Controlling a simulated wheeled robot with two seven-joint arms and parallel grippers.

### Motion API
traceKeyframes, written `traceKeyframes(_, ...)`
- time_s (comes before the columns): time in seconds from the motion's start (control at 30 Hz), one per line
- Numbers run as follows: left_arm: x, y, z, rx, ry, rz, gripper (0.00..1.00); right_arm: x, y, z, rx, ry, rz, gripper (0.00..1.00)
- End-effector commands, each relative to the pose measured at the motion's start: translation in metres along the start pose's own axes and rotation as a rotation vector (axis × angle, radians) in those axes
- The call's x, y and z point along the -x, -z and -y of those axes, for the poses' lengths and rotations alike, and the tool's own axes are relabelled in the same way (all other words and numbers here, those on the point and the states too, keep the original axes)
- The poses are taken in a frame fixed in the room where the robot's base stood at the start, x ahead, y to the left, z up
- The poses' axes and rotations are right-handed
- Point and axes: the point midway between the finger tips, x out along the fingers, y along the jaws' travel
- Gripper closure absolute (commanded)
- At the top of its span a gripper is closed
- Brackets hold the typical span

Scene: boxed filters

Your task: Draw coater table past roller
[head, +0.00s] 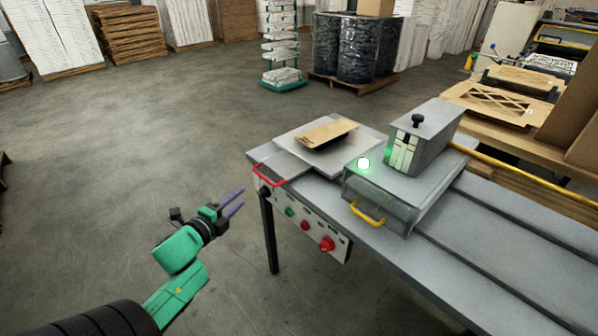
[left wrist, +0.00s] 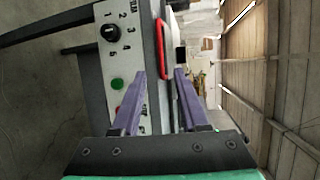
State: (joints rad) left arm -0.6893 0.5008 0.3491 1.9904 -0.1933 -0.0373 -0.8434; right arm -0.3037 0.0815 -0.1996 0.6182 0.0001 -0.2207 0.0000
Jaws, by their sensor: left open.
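The coater table (head: 357,153) is a flat grey plate at the left end of a long metal bench. A tan board (head: 327,132) lies on it. A red handle (head: 267,176) sticks out at its left edge and shows upright in the left wrist view (left wrist: 163,48). A grey box-shaped housing (head: 378,190), likely the roller unit, stands right of the plate; no roller shows. My left gripper (head: 238,203) is open and empty, left of the bench and apart from the red handle. In the left wrist view its purple fingers (left wrist: 158,88) point towards the handle. My right gripper is not in view.
A front panel (head: 297,220) carries a black knob, a green button and red controls. A yellow handle (head: 368,213) is on the housing, and a grey box (head: 425,135) with a black knob stands on top. Wrapped drums (head: 357,50) stand behind.

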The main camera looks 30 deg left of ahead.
Motion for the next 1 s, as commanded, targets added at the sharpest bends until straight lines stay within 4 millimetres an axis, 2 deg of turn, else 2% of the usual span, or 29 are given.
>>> traceKeyframes(0.17,-0.025,0.0,0.002,0.0,0.005,-0.001,0.56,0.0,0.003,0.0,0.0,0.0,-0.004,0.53)
traceKeyframes(0.4,-0.085,0.0,0.002,0.003,0.005,0.001,0.56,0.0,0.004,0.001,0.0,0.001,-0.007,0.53)
traceKeyframes(0.6,-0.127,0.0,0.001,0.003,0.003,0.001,0.56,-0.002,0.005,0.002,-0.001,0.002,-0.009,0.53)
traceKeyframes(0.77,-0.143,0.0,0.0,0.003,0.0,0.002,0.56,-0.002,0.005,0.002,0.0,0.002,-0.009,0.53)
traceKeyframes(1.0,-0.144,0.0,-0.001,0.003,-0.001,0.0,0.56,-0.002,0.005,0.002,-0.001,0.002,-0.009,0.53)
